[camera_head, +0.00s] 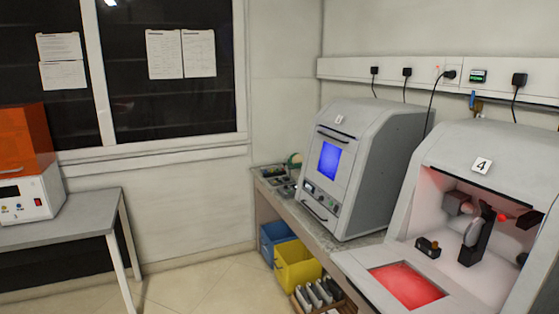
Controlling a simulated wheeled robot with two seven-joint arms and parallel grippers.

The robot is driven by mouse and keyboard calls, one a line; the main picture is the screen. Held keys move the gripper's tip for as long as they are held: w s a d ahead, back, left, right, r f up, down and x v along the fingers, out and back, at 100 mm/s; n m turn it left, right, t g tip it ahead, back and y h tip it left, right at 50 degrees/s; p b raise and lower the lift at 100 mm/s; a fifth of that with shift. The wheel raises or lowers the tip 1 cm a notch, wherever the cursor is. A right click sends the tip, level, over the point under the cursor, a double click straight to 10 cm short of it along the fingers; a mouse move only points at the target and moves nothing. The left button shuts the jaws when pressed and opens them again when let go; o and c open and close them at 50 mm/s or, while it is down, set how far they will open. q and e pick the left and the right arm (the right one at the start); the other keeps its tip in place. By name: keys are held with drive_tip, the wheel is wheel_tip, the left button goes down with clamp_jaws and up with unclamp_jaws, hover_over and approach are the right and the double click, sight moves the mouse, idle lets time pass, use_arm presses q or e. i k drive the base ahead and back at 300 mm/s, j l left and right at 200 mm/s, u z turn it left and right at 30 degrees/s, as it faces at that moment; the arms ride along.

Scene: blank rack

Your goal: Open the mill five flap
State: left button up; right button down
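A grey mill (386,150) stands on the bench at centre right with its flap (312,159) shut. The flap has a blue-lit window and a dark bar handle (333,134) along its top edge. A small tag (339,119) above the handle is too small to read surely; it may be a 5. A second mill (450,150), tagged 4, stands nearer at the right with its front open and a red-lit interior. Neither of my grippers is in view.
Bench (345,247) carries the mills, with a dark tray (272,176) at its far end. Below are a blue bin (277,236), a yellow bin (296,266) and a crate of grey items. A table (75,218) with an orange-lidded device (22,140) stands left; floor between is clear.

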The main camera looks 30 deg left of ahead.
sight(324, 159)
drive_tip(key=u, duration=0.7)
drive_tip(key=i+j, duration=0.2)
drive_tip(key=i, duration=0.05)
